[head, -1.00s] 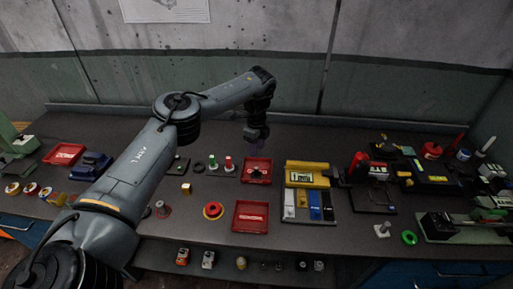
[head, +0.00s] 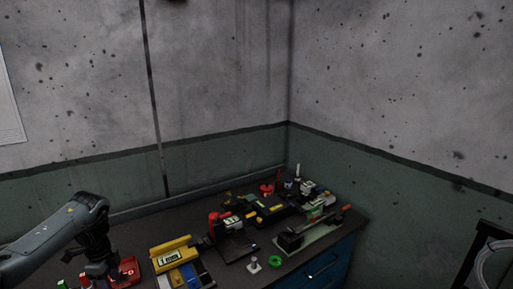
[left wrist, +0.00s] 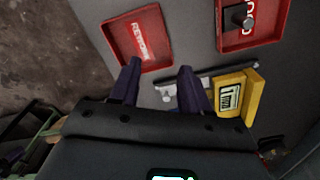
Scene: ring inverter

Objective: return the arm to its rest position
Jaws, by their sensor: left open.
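My left arm (head: 50,240) comes in from the lower left of the head view, with its wrist bent downward over the bench. My left gripper shows in the left wrist view (left wrist: 160,68), its two dark fingers parted with nothing between them. They are above the grey bench top, near the lower edge of a red tray (left wrist: 148,64) with white lettering. A second red tray (left wrist: 262,40) holding a dark part lies to its right. My right arm is not in view.
A yellow holder (head: 170,246) stands near the arm in the head view. Beyond it are a black fixture with a red part (head: 232,240), a green ring (head: 275,261) and a green-based device (head: 310,232). A blue cabinet (head: 330,265) is under the bench. Walls stand behind.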

